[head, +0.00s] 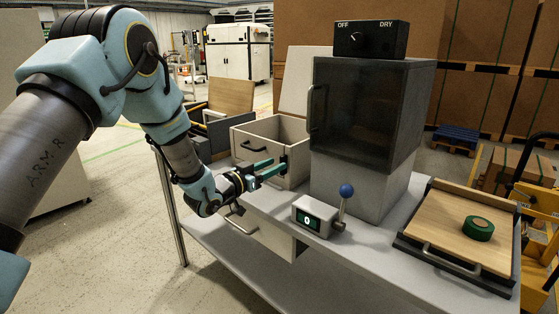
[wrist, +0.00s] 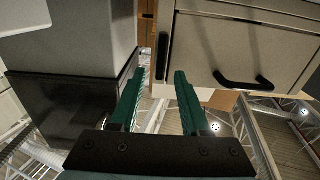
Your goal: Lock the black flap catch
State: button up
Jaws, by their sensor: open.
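The black flap catch (wrist: 162,56) is a narrow dark bar at the edge of the pale box (wrist: 205,45), beside its black handle. In the head view, a small dark piece on the box (head: 240,148) near my fingertips looks like the same catch (head: 284,161), partly hidden. My gripper (head: 275,167) is open, with green fingers pointing at the box's right front corner. In the wrist view, the catch shows between and just beyond the fingertips of my gripper (wrist: 159,76). I cannot tell whether a finger touches it.
A dark cabinet (head: 360,110) on a grey base stands right of the box. A counter with a blue-knobbed lever (head: 345,192) stands in front. A wooden tray (head: 445,222) carries green tape (head: 479,228) at the right. A pale panel (head: 303,82) stands upright behind the box.

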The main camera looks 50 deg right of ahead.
aim_at(281, 162)
jog(key=shift+d, duration=1.65)
jog(key=shift+s, duration=0.1)
grip_shut()
